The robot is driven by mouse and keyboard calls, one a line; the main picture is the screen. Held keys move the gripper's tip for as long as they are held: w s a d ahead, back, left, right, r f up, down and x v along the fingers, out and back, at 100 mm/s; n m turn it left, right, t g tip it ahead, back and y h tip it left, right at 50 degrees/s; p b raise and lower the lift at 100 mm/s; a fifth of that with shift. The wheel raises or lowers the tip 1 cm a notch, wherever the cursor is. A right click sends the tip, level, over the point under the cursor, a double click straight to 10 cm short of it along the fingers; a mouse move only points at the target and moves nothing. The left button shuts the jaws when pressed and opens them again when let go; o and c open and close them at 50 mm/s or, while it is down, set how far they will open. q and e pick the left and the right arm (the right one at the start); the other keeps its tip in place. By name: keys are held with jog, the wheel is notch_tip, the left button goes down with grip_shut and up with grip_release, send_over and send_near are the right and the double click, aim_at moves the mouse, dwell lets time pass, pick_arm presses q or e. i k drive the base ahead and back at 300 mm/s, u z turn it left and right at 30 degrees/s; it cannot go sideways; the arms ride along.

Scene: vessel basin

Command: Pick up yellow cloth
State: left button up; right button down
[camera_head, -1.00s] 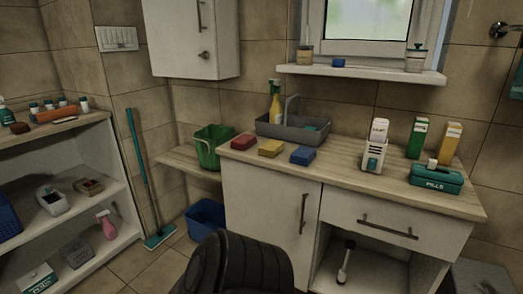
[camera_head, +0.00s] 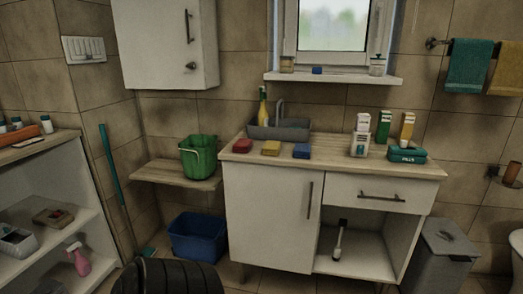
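A yellow folded cloth (camera_head: 271,148) lies flat on the wooden countertop (camera_head: 340,159), near its front edge. It sits between a red cloth (camera_head: 242,146) on the left and a blue cloth (camera_head: 302,151) on the right, apart from both. Neither of my grippers shows in the head view. A black rounded shape at the bottom left edge looks like a part of me.
A grey basin (camera_head: 279,130) with a yellow bottle (camera_head: 263,106) stands behind the cloths. A green bucket (camera_head: 198,157) is on a low shelf; a blue bin (camera_head: 196,238) is below.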

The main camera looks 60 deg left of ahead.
aim_at(272, 148)
jog(key=u, duration=1.05)
